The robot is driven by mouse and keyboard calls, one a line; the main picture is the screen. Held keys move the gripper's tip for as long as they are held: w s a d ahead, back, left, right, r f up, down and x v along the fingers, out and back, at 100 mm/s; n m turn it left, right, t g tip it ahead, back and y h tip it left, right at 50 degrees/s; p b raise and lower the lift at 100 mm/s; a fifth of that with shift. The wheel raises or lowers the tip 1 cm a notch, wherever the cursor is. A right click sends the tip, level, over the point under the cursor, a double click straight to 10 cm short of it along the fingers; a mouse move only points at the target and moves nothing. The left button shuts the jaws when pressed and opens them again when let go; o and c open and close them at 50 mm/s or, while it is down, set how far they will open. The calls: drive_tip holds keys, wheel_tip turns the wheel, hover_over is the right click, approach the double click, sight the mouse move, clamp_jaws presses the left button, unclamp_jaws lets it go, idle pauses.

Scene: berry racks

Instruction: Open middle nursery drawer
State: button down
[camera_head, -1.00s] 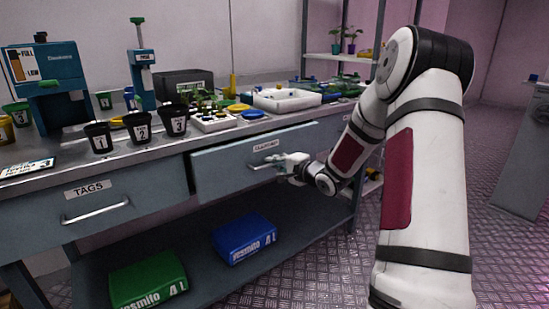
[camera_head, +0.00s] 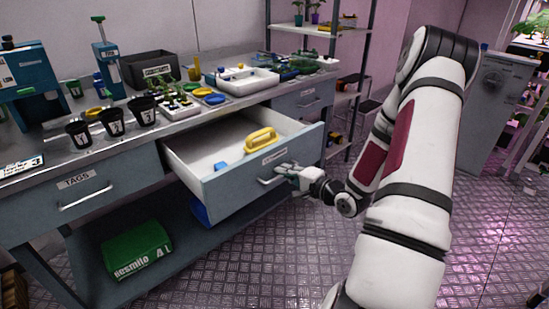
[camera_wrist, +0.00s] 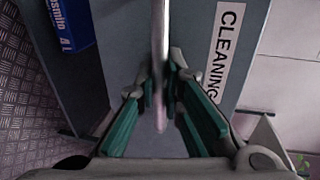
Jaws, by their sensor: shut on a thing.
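The middle drawer (camera_head: 235,185) under the bench is pulled well out. Its white inside shows, with a yellow handled item (camera_head: 260,140) and a small blue item (camera_head: 221,166) in it. My gripper (camera_head: 285,171) is at the drawer's front, shut on its metal bar handle (camera_head: 268,181). In the wrist view the green-padded fingers (camera_wrist: 160,98) close around the handle (camera_wrist: 159,40), next to a label reading CLEANING (camera_wrist: 221,50).
The TAGS drawer (camera_head: 85,215) at left and another drawer (camera_head: 300,100) at right are shut. Numbered black pots (camera_head: 111,122) and trays (camera_head: 247,82) stand on the bench. A green bag (camera_head: 137,250) lies on the lower shelf. The patterned floor in front is clear.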

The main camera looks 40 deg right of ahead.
drive_tip(key=shift+f+p+v, duration=0.25)
drive_tip(key=shift+p+v, duration=0.25)
drive_tip(key=shift+v, duration=0.8)
drive_tip(key=shift+s, duration=0.1)
drive_tip(key=c, duration=2)
unclamp_jaws()
drive_tip(key=shift+o, duration=0.2)
drive_tip(key=v, duration=1.2)
